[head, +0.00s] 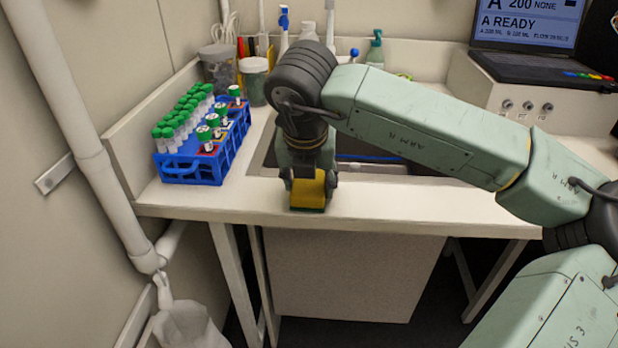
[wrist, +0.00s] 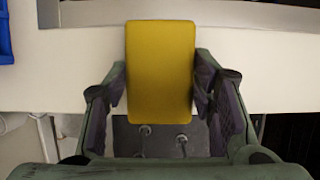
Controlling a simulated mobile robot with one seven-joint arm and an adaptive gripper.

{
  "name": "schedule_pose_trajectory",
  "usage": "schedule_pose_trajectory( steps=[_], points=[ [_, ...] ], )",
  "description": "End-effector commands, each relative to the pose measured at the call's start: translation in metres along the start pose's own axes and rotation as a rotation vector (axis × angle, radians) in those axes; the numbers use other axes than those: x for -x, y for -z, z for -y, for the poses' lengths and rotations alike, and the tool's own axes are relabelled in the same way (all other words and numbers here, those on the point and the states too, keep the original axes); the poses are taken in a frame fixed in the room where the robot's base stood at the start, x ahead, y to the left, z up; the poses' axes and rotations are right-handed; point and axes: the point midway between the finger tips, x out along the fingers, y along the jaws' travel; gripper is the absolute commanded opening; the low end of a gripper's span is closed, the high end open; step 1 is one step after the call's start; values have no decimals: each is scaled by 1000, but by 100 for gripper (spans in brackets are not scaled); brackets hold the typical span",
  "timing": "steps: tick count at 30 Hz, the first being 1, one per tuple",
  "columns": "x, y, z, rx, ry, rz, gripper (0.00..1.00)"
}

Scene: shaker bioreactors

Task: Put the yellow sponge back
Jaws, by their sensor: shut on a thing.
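The yellow sponge (head: 308,192) has a dark green underside in the head view. It is at the front edge of the counter, in front of the sink. My gripper (head: 309,182) points down and is shut on the sponge. In the wrist view the yellow sponge (wrist: 160,70) sits between the two fingers of my gripper (wrist: 160,90), one finger pad at each long side. I cannot tell whether the sponge touches the counter.
A blue rack (head: 190,168) of green-capped tubes stands left of my gripper. The sink (head: 375,162) lies behind my arm. Jars, bottles and a green pump bottle (head: 375,50) stand at the back. A laptop (head: 530,45) is at the right. The counter's front strip (head: 430,208) is clear.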

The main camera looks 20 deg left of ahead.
Motion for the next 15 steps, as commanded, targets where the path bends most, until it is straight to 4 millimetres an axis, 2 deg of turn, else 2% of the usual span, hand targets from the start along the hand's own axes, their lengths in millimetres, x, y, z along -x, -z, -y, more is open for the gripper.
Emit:
schedule_pose_trajectory(
  steps=[5,6,15],
  points=[
    [-4,2,0,0,0,0,28],
    [-3,1,0,0,0,0,52],
    [-2,1,0,0,0,0,71]
  ],
)
